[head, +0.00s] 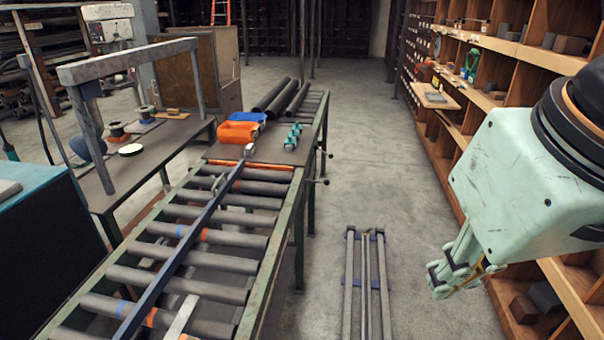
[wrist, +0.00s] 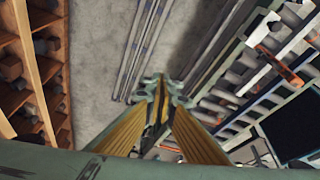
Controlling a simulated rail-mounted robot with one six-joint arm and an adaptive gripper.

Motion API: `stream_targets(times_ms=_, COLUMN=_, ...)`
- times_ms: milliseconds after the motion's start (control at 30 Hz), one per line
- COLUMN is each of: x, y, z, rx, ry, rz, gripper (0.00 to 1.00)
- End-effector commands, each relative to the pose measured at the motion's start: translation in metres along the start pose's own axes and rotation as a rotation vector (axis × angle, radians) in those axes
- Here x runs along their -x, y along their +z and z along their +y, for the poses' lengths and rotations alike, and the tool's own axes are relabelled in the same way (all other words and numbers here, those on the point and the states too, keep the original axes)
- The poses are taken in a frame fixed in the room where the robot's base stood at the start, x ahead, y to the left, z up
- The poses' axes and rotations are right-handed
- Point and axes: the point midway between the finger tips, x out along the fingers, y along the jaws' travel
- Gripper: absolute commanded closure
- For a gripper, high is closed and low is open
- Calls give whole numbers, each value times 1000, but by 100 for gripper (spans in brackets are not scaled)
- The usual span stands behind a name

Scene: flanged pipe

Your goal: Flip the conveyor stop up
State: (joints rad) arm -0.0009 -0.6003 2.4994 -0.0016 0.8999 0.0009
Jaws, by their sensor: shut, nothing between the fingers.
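The roller conveyor (head: 200,235) runs from the lower left toward the back. An orange strip (head: 250,164) crosses it where the rollers meet a flat plate; I cannot tell whether this is the stop or whether it is up or down. In the wrist view an orange bar (wrist: 281,65) shows at the right, among the rollers. My gripper (head: 455,280) hangs at the right, over the aisle, well apart from the conveyor. It is shut and empty. It also shows in the wrist view (wrist: 162,88), fingertips together above the floor.
A long dark blue rail (head: 190,240) lies along the rollers. Levers with dark knobs (head: 325,181) stick out from the conveyor's right side. An orange bin (head: 238,131) and green clamps (head: 293,136) sit beyond. Shelves (head: 470,130) stand at the right. Rails (head: 367,285) occupy the aisle floor.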

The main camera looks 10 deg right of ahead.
Motion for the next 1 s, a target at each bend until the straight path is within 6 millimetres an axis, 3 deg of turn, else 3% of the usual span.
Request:
stream_targets(times_ms=367, x=0, y=-4, z=0, rx=-6, ry=0, rz=3, gripper=100)
stream_targets(times_ms=567, x=-2, y=-25, z=0, rx=-43, ry=-2, rz=24, gripper=100)
stream_targets(times_ms=767, x=-7, y=-70, z=-1, rx=-118, ry=-8, rz=67, gripper=100)
stream_targets(times_ms=1000, x=-16, y=-139, z=-1, rx=-240, ry=-23, rz=134, gripper=100)
